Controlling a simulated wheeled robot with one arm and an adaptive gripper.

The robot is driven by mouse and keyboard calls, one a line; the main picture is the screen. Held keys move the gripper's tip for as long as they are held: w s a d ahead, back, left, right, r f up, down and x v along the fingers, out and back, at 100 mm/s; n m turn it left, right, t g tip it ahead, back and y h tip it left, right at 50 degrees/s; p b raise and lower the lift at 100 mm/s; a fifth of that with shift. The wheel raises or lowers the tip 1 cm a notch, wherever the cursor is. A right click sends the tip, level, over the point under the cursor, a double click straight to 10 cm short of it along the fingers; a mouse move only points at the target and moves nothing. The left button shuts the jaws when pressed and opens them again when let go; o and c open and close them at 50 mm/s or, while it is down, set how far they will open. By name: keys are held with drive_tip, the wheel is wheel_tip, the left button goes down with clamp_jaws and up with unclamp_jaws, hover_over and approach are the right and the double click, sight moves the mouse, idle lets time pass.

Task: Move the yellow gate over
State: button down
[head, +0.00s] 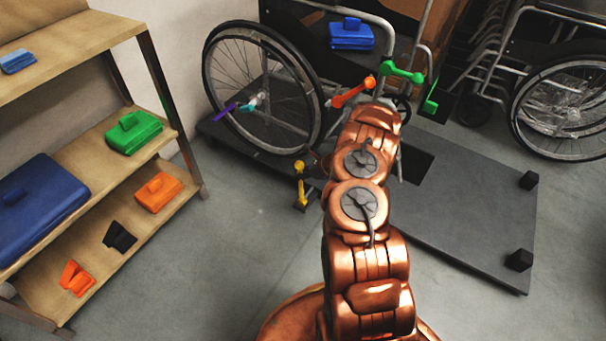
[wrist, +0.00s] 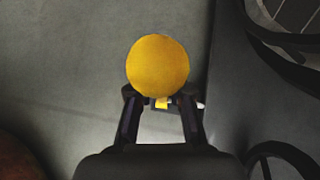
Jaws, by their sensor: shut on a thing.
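The yellow gate (head: 301,188) stands at the left edge of the dark platform, left of my arm in the head view. It has a round yellow knob at its top and a narrow part below. In the wrist view the yellow ball knob (wrist: 158,64) fills the middle, between and beyond my fingertips. My gripper (wrist: 160,98) is shut on the gate, with one finger on each side just under the ball. A small yellow piece shows below the ball between the fingers; the rest of the gate is hidden there. In the head view my gripper is mostly hidden beside the gate.
A wheelchair (head: 262,85) stands on the dark platform (head: 470,215), behind the gate. Green (head: 402,73), orange-red (head: 353,92) and purple (head: 224,113) handles are near it. A shelf (head: 190,135) with coloured blocks stands left. Floor between shelf and platform is clear.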

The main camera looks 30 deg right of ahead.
drive_tip(key=c, duration=1.1)
unclamp_jaws()
drive_tip(key=shift+o, duration=0.2)
drive_tip(key=v, duration=1.2)
drive_tip(key=shift+w, duration=0.1)
